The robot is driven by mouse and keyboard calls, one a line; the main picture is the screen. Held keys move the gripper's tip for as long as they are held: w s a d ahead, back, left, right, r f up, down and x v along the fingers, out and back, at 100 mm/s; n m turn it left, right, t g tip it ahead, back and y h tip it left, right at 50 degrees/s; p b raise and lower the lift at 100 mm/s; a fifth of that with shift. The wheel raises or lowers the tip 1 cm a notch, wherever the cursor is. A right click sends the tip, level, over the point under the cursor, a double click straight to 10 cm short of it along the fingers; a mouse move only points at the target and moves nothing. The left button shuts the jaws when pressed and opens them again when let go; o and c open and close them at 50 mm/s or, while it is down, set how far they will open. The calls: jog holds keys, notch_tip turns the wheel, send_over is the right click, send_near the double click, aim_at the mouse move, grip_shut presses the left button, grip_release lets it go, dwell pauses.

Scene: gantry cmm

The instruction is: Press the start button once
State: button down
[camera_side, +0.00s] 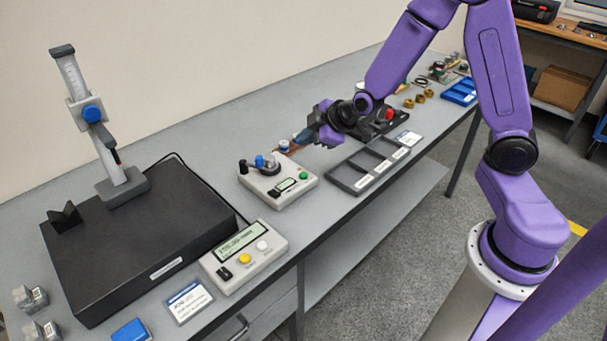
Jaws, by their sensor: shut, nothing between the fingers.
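Two button boxes stand on the grey bench. The farther light-grey box (272,196) has a green button (304,176), a small dark display and blue and black knobs. The nearer box (221,276) has a lit display, a yellow button (244,258) and a white button (263,245). The lettering is too small to tell which one is labelled start. My gripper (301,138) is shut and empty. It appears above and behind the farther box, apart from both boxes, with its fingers pointing left. No button is hidden by it.
A black plate (130,250) with a height gauge (92,112) fills the left of the bench. A dark compartment tray (345,178) sits right of the farther box. A card (188,300), blue block (130,330) and metal blocks (30,298) lie in front. A red button (389,114) shows behind my gripper.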

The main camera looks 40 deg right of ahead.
aim_at(306, 177)
jog(key=shift+f, duration=3.95)
jog(key=shift+f, duration=0.1)
jog(key=shift+f, duration=0.3)
